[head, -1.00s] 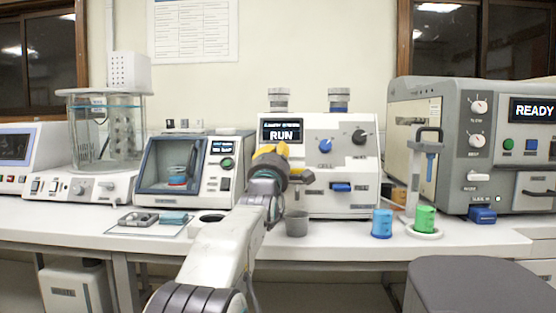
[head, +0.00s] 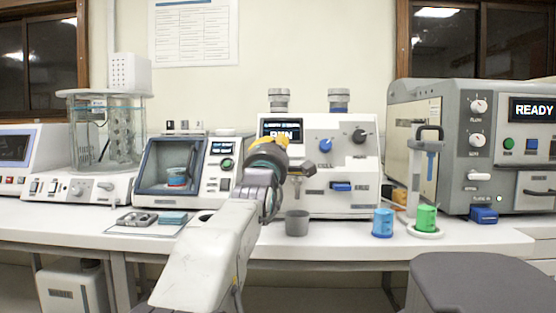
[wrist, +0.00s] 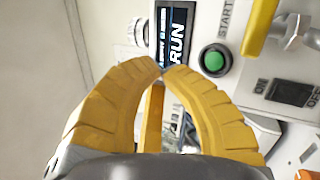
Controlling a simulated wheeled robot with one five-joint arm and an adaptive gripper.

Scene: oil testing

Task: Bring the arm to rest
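My arm reaches up from the bottom of the head view to the white machine in the middle (head: 350,170). My gripper (head: 268,145) is in front of this machine, overlapping the lower part of its display, which reads RUN. In the wrist view, the two yellow fingers of my gripper (wrist: 162,68) bow outward and their tips come together. I see nothing clasped at the tips. A yellow-orange strip (wrist: 153,120) shows in the gap between the fingers; I cannot tell what it belongs to. The RUN display (wrist: 176,38) and a green START button (wrist: 214,60) are beyond the fingertips.
A grey cup (head: 297,223), a blue cup (head: 382,223) and a green cup (head: 426,218) stand along the bench front. The grey machine reading READY (head: 465,150) is at right. A glass bath (head: 105,130) stands at left. A grey stool (head: 480,287) is in front.

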